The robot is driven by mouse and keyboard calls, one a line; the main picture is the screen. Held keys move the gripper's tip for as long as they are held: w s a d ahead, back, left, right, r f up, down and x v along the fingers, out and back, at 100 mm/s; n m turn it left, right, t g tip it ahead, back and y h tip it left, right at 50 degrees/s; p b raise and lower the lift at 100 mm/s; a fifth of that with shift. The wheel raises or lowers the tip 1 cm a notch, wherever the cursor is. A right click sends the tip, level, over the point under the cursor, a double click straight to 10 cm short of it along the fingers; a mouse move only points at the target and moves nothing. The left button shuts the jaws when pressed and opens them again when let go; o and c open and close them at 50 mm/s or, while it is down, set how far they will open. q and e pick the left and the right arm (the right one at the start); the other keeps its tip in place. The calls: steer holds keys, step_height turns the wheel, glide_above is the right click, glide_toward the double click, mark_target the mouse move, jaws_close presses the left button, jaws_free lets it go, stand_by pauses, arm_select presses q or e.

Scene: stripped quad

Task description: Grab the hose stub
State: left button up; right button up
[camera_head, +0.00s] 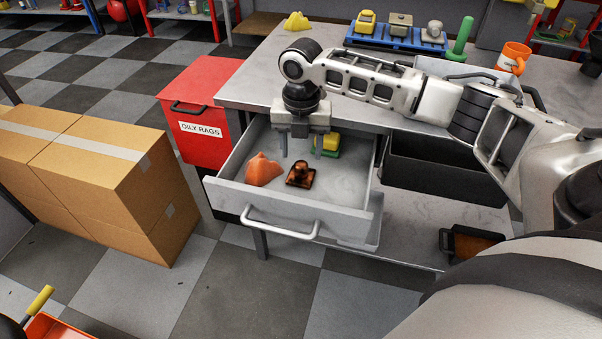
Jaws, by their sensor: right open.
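My right gripper (301,149) points down over the open drawer (290,226), its two fingers apart with nothing between them. Below it in the drawer lie an orange lumpy piece (263,170) on the left and a dark copper-brown piece with a square base (300,176). A yellow and green piece (328,144) lies behind, partly hidden by the fingers. A green upright cylinder (462,36) stands on the bench top. I cannot tell for sure which of these is the hose stub. My left gripper is not in view.
The drawer walls and its front handle (281,224) surround the pieces. A red oily-rags bin (204,105) stands left, a black bin (445,170) right.

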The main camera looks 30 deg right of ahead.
mark_target(301, 163)
step_height(301, 163, down, 5)
steer(key=shift+a, duration=0.1)
steer(key=c, duration=1.1)
steer(key=shift+c, duration=0.2)
steer(key=shift+r, duration=0.2)
